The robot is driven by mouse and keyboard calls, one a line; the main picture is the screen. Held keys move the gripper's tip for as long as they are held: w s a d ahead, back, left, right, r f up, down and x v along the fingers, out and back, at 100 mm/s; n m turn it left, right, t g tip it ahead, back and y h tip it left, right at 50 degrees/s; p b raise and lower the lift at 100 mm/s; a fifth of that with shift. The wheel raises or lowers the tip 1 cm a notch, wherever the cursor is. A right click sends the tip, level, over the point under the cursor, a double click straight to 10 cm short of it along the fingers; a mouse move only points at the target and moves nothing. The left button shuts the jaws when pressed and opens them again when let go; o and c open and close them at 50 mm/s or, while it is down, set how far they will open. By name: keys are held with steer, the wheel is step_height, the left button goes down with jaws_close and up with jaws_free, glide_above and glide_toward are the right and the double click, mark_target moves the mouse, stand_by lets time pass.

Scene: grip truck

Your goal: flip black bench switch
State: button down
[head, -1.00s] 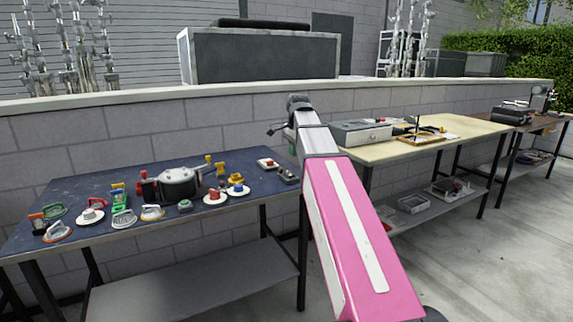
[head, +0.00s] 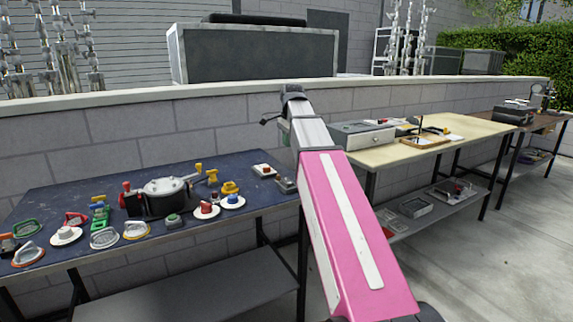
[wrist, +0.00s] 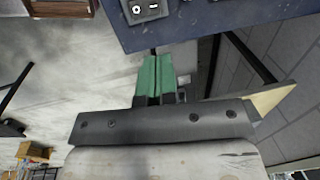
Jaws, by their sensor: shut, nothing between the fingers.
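A small dark switch box (head: 285,185) lies at the right end of the blue-topped table, close to its edge. What looks like the same box, with a pale face and round marks, is cut by the top of the wrist view (wrist: 145,9). I cannot read its position. My gripper's green fingers (wrist: 157,70) are shut with nothing between them. In the wrist view they point toward the box and the table edge, apart from both. In the head view my gripper is mostly hidden behind my pink arm.
The blue table (head: 225,172) also holds a small box with a red part (head: 265,170), a pressure cooker (head: 165,195) and several coloured knobs and handles. A cream-topped table (head: 390,152) with a grey box (head: 362,134) stands to the right. A block wall runs behind.

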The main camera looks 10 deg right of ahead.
mark_target(288, 182)
steer(key=f, duration=0.4)
steer(key=w+f, duration=0.1)
steer(key=f, duration=0.8)
steer(key=shift+w+a+f, duration=0.3)
steer(key=shift+w, duration=0.1)
steer(key=shift+w+f, duration=0.1)
steer(key=shift+f, duration=0.15)
steer(key=shift+r, duration=0.2)
steer(key=shift+r, duration=0.6)
